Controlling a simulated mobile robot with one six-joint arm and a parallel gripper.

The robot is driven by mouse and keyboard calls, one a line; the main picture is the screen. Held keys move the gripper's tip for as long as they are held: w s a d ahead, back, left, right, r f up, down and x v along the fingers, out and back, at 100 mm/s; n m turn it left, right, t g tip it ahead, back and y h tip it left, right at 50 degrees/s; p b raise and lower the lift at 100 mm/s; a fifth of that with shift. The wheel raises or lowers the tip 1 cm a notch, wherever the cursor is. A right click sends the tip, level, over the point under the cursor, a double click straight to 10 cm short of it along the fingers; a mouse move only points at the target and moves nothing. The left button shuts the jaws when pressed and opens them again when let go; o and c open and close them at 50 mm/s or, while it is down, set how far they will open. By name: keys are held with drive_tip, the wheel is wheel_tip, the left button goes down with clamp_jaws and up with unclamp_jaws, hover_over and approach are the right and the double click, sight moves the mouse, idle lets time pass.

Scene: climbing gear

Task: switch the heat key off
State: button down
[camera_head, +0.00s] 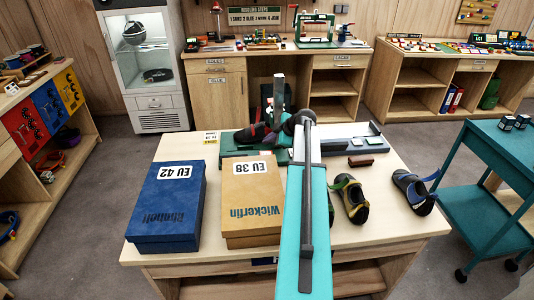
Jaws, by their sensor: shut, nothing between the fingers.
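I cannot make out the heat key in this view. A white cabinet (143,60) with a glass door stands at the back left, with a small panel (155,103) and vents below. A green device (232,150) stands at the back of the near table, partly hidden by my arm. A dark shoe with red (252,134) is at this device. My teal arm reaches forward over the table. My gripper (285,127) is a small dark shape at its far end, shut and empty. Its fingertips are hard to tell apart from the device, and I cannot tell whether they touch it.
A blue box (168,205) and a tan box (251,200) lie on the near table (400,215), left of my arm. Two shoes (351,198) (413,191) stand to its right. A teal cart (490,200) is at the right. Workbenches line the back. Grey floor is free between.

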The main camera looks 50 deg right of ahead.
wheel_tip(320, 180, up, 2)
drive_tip(key=shift+r, duration=0.1)
drive_tip(key=shift+w+a, duration=0.1)
idle(0.6)
